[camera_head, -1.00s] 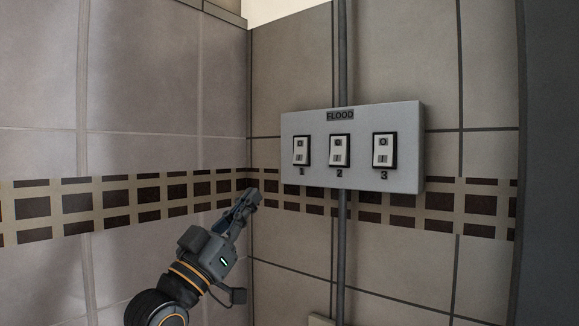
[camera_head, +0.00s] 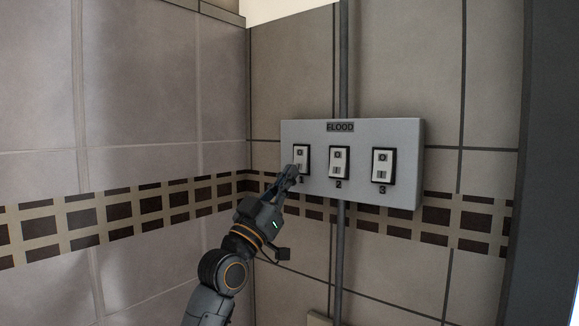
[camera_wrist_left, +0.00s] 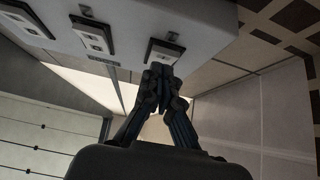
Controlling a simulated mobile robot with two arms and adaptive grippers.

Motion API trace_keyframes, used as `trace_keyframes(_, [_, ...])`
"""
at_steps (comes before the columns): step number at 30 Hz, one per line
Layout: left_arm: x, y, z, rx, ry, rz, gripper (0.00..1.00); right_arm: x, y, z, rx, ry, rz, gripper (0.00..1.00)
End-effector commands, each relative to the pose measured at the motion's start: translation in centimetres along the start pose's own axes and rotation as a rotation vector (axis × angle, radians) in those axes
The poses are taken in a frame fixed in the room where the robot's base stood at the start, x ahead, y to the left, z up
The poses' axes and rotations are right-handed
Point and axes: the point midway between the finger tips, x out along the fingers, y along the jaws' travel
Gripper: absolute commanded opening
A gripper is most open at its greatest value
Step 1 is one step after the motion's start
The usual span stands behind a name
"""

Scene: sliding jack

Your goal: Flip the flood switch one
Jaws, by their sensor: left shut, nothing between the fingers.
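The grey flood switch box (camera_head: 404,200) is fixed to the tiled wall, with the label FLOOD (camera_head: 340,127) near its top. Switch one (camera_head: 301,154) is the leftmost white rocker in a black frame; switch two (camera_head: 339,160) and switch three (camera_head: 382,163) are to its right. My left gripper (camera_head: 291,172) is shut and empty, its fingertips at the lower edge of switch one. In the left wrist view the closed fingertips (camera_wrist_left: 158,70) overlap the lower edge of switch one (camera_wrist_left: 163,52). I cannot tell whether they touch it. My right gripper is out of view.
A grey vertical pipe (camera_head: 341,255) runs down the wall above and below the box. The wall corner is just left of the box. A dark vertical panel (camera_head: 540,170) stands at the right. The space in front of switches two and three is clear.

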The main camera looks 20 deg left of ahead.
Motion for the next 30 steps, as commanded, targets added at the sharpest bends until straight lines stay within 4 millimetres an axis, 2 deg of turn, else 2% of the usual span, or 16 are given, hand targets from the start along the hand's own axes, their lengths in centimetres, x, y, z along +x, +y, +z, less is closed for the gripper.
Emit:
trace_keyframes(14, [0.5, 0.0, 0.6, 0.001, 0.001, -0.001, 0.00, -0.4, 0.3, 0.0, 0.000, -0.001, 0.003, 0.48])
trace_keyframes(17, [0.4, 0.0, 0.9, 0.001, 0.008, -0.001, 0.00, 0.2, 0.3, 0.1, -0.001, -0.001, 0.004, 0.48])
trace_keyframes(23, [0.5, 0.0, 2.0, 0.001, 0.066, -0.001, 0.00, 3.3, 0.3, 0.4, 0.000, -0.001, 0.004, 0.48])
trace_keyframes(30, [1.0, 0.0, 1.3, -0.001, 0.073, -0.001, 0.00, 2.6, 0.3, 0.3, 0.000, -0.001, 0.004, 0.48])
